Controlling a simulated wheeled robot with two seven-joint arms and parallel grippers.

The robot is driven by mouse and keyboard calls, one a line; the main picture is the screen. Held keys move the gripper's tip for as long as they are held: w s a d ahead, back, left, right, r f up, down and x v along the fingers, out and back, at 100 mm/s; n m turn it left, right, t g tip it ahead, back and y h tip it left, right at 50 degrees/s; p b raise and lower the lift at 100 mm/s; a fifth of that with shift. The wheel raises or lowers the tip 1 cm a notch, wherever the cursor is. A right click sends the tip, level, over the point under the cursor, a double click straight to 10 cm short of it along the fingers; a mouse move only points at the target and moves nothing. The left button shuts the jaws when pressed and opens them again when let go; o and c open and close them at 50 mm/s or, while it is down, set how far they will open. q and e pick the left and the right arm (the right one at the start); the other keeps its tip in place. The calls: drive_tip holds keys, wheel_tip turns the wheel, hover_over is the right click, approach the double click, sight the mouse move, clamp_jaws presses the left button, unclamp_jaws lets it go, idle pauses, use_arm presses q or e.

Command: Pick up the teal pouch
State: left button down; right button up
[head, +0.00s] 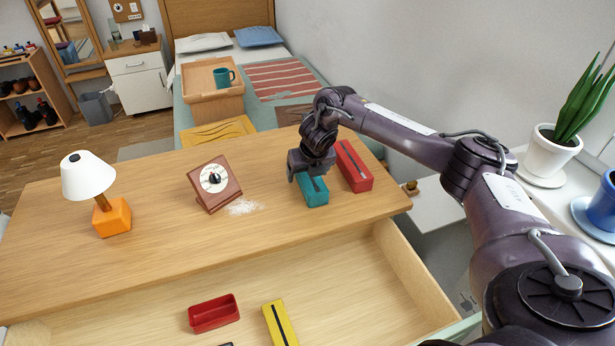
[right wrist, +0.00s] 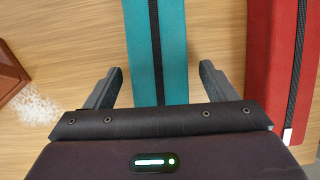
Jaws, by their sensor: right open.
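The teal pouch (head: 314,194) with a dark zip lies on the desk top near its right end, left of a red pouch. It also shows in the right wrist view (right wrist: 170,50), running up between the fingers. My right gripper (head: 308,172) is over the pouch and hides its far part in the head view. In the right wrist view its fingers (right wrist: 160,85) are open, one on each side of the pouch, with gaps between finger and pouch. My left gripper is not in view.
A red pouch (head: 353,166) lies close on the right. A clock (head: 213,182) with white powder (head: 242,207) beside it and a lamp (head: 104,192) stand to the left. The open drawer (head: 330,270) in front holds a red tray (head: 213,313) and a yellow pouch (head: 280,324).

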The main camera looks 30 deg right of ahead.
drive_tip(key=c, duration=1.1)
drive_tip(key=shift+c, duration=0.2)
